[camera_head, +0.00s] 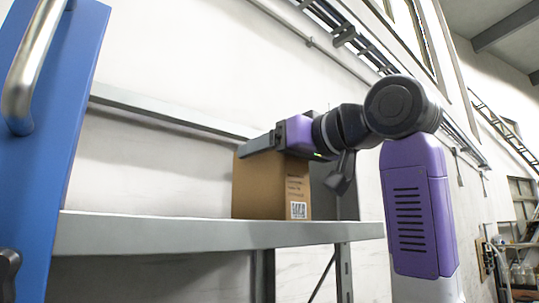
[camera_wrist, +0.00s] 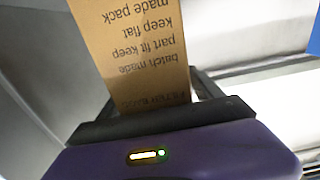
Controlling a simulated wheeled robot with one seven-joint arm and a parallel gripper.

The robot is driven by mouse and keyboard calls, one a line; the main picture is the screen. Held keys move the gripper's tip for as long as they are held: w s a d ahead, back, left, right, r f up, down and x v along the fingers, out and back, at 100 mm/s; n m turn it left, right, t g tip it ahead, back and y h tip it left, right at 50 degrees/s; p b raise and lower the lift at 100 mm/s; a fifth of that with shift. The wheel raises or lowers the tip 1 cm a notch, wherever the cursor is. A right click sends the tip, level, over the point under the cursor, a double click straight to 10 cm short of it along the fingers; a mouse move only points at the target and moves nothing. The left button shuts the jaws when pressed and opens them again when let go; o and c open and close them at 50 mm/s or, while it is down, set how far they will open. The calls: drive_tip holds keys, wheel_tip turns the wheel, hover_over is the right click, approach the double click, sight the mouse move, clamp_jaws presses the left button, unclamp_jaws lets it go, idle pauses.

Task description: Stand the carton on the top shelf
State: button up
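The brown cardboard carton (camera_head: 262,190) stands upright on the grey shelf (camera_head: 150,236), near its right end. Its printed label and code face the front right. My gripper (camera_head: 262,144) is at the carton's upper part, reaching in from the right. In the wrist view, the carton (camera_wrist: 140,50) with its upside-down printed text runs between the fingers (camera_wrist: 155,105). The fingers flank it closely, but whether both press on it is not clear. The carton's base appears to touch the shelf; its far side is hidden.
A blue panel with a metal handle (camera_head: 38,60) stands at the left. A grey rail (camera_head: 165,108) runs behind the shelf along the white wall. Shelf posts (camera_head: 344,272) show below. The shelf left of the carton is clear.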

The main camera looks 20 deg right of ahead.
drive_tip(key=shift+r, duration=0.1)
drive_tip(key=shift+s+r, duration=0.1)
drive_tip(key=b+v, duration=0.5)
drive_tip(key=v, duration=0.6)
drive_tip(key=shift+s, duration=0.35)
drive_tip(key=shift+d, duration=0.15)
